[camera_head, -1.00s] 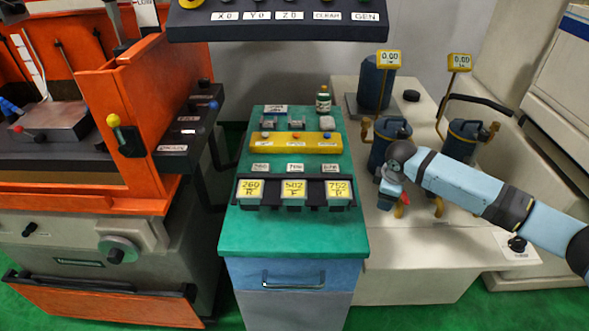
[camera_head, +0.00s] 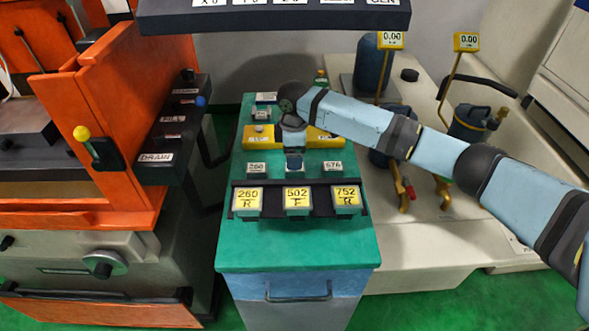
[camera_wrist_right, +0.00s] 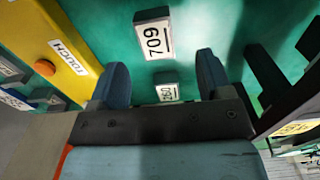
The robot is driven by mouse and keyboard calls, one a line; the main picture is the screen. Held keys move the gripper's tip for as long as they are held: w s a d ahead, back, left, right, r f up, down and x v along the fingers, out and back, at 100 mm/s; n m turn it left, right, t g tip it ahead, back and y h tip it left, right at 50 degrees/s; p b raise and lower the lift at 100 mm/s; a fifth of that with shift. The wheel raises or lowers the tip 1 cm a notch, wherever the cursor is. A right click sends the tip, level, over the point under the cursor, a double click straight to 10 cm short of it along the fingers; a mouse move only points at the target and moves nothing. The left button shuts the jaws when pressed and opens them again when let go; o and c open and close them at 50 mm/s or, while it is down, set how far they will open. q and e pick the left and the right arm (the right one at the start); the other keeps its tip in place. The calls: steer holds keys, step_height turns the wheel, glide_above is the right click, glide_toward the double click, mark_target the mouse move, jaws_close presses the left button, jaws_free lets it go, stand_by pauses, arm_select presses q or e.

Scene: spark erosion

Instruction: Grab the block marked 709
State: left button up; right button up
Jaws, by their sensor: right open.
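A small grey-edged piece with a white face marked 709 (camera_wrist_right: 153,38) lies on the green cabinet top (camera_head: 300,248); it shows in the wrist view. My right gripper (camera_wrist_right: 162,68) is open and empty above the top. The 709 piece appears ahead of its fingertips, and a similar piece marked 260 (camera_wrist_right: 168,92) shows between the fingers. In the head view the gripper (camera_head: 293,165) is over the middle of this row and hides its middle piece; pieces marked 260 (camera_head: 256,168) and 576 (camera_head: 333,166) show on either side. My left gripper is not in view.
A black rack (camera_head: 240,187) in front of the row holds yellow-faced blocks marked 260 R (camera_head: 247,201), 502 F (camera_head: 297,200) and 752 D (camera_head: 346,198). A yellow bar (camera_head: 316,142) lies behind the row. The green top's front is clear.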

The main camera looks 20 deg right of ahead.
steer(key=shift+w+d+f, duration=0.1)
steer(key=shift+f, duration=1.4)
steer(key=shift+w+d+f, duration=0.1)
steer(key=shift+f, duration=1.35)
steer(key=c, duration=1.3)
